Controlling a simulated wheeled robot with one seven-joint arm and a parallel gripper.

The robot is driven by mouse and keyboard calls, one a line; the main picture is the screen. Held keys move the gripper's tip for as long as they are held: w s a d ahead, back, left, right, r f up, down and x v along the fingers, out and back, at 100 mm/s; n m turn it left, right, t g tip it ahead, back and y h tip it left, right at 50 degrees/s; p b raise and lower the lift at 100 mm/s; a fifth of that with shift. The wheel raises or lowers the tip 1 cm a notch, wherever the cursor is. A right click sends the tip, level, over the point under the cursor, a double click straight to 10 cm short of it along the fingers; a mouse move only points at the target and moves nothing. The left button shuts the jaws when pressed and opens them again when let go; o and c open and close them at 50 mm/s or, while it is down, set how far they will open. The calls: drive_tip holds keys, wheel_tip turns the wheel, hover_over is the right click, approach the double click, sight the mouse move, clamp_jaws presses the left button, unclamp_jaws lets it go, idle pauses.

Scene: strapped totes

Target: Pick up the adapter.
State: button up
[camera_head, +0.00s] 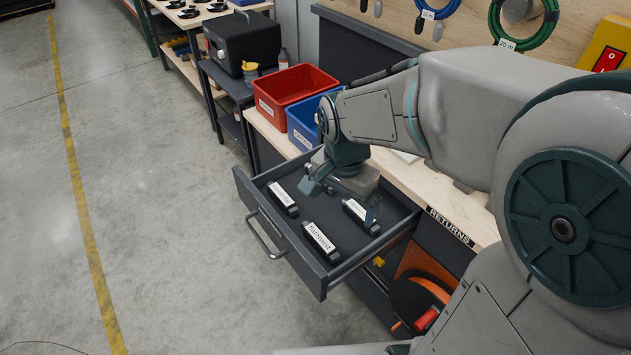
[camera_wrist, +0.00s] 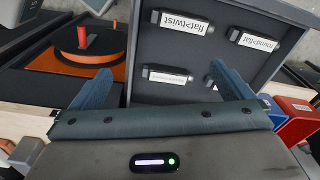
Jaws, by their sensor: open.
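Several dark adapters with white labels lie in an open grey drawer (camera_head: 262,184). The one reading "flat>twist" (camera_head: 320,241) is near the drawer front; it also shows in the wrist view (camera_wrist: 183,21). One that seems to read "round>flat" (camera_head: 284,198) lies left of it, and in the wrist view it is at the upper right (camera_wrist: 254,40). Another adapter (camera_head: 357,213) lies farther back; in the wrist view it shows between my fingers (camera_wrist: 168,76). One more (camera_wrist: 212,83) is partly hidden by my right finger. My gripper (camera_head: 339,202) is open and empty above the drawer's rear part.
A red bin (camera_head: 295,88) and a blue bin (camera_head: 302,124) stand on the wooden bench behind the drawer. An orange reel (camera_head: 418,300) sits on a shelf below, right of the drawer.

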drive_tip(key=w+a+f+m+g, duration=0.1)
drive_tip(key=w+a+f+m, duration=0.2)
drive_tip(key=a+f, duration=0.1)
drive_tip(key=b, duration=0.2)
hover_over(320, 237)
drive_tip(key=f, duration=0.8)
drive_tip(key=shift+s+a+f, duration=0.15)
drive_tip(key=shift+s+a, duration=0.15)
drive_tip(key=shift+s, duration=0.05)
drive_tip(key=shift+w+d+f, duration=0.15)
drive_tip(key=shift+f, duration=1.2)
drive_tip(key=shift+w+d+f, duration=0.1)
drive_tip(key=shift+w+f, duration=0.05)
drive_tip(key=shift+f, duration=1.15)
drive_tip(key=c, duration=0.8)
